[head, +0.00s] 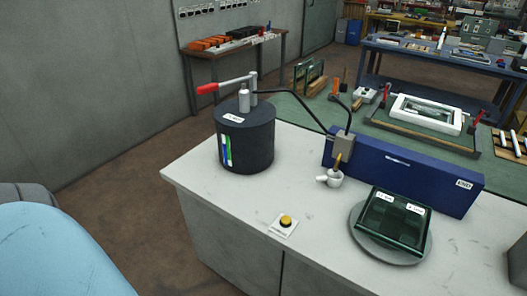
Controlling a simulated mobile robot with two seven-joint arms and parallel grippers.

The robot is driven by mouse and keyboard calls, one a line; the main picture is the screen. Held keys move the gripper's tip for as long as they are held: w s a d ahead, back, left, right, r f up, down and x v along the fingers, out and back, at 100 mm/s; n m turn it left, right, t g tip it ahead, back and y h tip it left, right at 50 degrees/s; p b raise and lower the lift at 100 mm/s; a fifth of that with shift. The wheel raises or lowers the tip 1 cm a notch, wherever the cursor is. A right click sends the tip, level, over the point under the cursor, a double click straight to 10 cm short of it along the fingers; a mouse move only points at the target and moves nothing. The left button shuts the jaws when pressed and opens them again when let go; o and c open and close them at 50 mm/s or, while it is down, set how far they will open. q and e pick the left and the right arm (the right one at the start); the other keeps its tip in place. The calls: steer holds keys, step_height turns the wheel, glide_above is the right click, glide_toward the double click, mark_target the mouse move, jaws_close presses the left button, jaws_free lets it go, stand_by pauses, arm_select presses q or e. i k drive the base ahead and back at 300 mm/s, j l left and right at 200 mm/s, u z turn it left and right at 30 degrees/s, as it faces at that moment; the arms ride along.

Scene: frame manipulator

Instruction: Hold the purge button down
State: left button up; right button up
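A round yellow button (286,220) sits on a small white plate with a label, near the front edge of the white-topped bench (215,187). Nothing touches the button. Neither of my grippers shows in the head view. A pale blue rounded shape fills the lower left corner; I cannot tell whether it is part of me.
On the bench stand a dark cylinder (246,146) with a red-handled lever (208,88), a blue box (410,178), a small white fitting (330,179) and a dark glassy panel (393,220) on a round grey plate (366,244). The bench around the button is clear.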

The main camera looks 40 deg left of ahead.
mark_target(285, 220)
steer(key=u, duration=1.05)
